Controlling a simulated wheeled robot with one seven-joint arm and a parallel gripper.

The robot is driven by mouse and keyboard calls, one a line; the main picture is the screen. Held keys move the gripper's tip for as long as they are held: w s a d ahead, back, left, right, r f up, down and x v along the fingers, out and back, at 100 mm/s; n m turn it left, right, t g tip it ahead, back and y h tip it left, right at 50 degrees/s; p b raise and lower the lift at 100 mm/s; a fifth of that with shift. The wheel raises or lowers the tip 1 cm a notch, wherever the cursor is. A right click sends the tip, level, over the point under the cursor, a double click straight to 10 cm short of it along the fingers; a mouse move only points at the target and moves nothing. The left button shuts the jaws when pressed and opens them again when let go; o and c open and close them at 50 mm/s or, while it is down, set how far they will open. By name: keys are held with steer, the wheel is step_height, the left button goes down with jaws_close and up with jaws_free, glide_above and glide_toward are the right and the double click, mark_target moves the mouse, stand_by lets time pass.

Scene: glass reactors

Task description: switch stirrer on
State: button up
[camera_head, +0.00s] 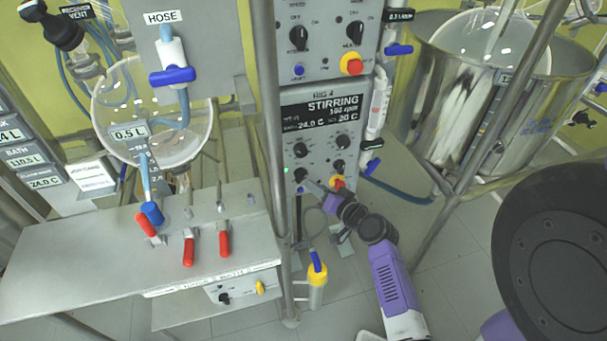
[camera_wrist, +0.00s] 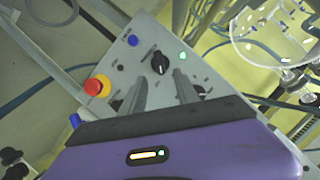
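The lower control box (camera_head: 318,150) in the head view has a lit display (camera_head: 322,110) reading "RIG 4" and "STIRRING", with an rpm figure that looks like 160. Several black knobs sit below it, and a green light (camera_head: 286,170) is lit at its left edge. My gripper (camera_head: 311,185) is at the panel's lower part, by the blue button (camera_head: 300,190). In the wrist view, my gripper (camera_wrist: 156,78) is open, its two grey fingers apart and pointing at the panel (camera_wrist: 145,25). A black knob (camera_wrist: 160,62) shows just beyond the gap; I cannot tell whether they touch.
A red-and-yellow stop button (camera_wrist: 97,85) is close to my gripper. A metal post (camera_head: 270,120) stands left of the box. A glass vessel (camera_head: 110,105) and a bench (camera_head: 90,260) with red-handled valves are left. A steel vessel (camera_head: 425,120) is right.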

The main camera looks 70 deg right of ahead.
mark_target(304, 177)
steer(key=x, duration=0.7)
steer(key=shift+w+d, duration=0.2)
steer(key=shift+w, duration=0.05)
